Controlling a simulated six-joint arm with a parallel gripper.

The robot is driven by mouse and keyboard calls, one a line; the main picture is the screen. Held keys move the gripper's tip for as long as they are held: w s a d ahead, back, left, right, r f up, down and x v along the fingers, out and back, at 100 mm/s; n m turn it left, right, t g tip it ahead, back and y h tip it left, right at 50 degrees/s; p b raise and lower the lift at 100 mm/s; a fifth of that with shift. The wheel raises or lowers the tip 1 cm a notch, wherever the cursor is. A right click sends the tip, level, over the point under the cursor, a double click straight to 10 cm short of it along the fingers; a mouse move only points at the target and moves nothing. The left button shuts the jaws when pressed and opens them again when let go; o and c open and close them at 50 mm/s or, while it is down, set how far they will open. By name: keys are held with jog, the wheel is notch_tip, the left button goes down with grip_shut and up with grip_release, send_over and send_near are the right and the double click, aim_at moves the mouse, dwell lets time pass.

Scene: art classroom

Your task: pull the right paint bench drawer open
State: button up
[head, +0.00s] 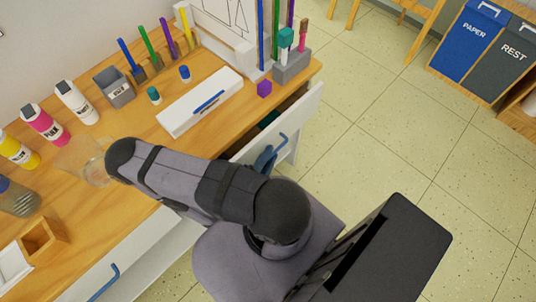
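The right paint bench drawer (306,112) stands partly open, its white front out from the bench edge. A dark gap shows behind the front, with something teal (268,120) inside. Its blue handle (283,142) is on the outer face of the front. My gripper (266,158) shows only in part as a dark blue shape beyond my arm, close to the handle. I cannot tell whether it touches the handle or whether its fingers are open or shut.
A left drawer with a blue handle (104,283) is below. Tiled floor (385,130) right of the bench is free; bins (465,40) stand farther off.

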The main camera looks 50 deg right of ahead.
dwell(0.4)
jog(key=s+a+r+p, duration=0.1)
jog(key=a+r+p, duration=0.3)
jog(key=r+p, duration=0.3)
jog(key=shift+s+a+r+p, duration=0.25)
jog(key=shift+s+r+p, duration=0.1)
jog(key=shift+r, duration=0.2)
jog(key=shift+f, duration=0.1)
dwell(0.4)
notch_tip(320, 180, down, 6)
jog(key=a+b, duration=0.1)
jog(key=b, duration=0.3)
jog(key=shift+f+b, duration=0.2)
jog(key=shift+b, duration=0.2)
jog(key=shift+d, duration=0.15)
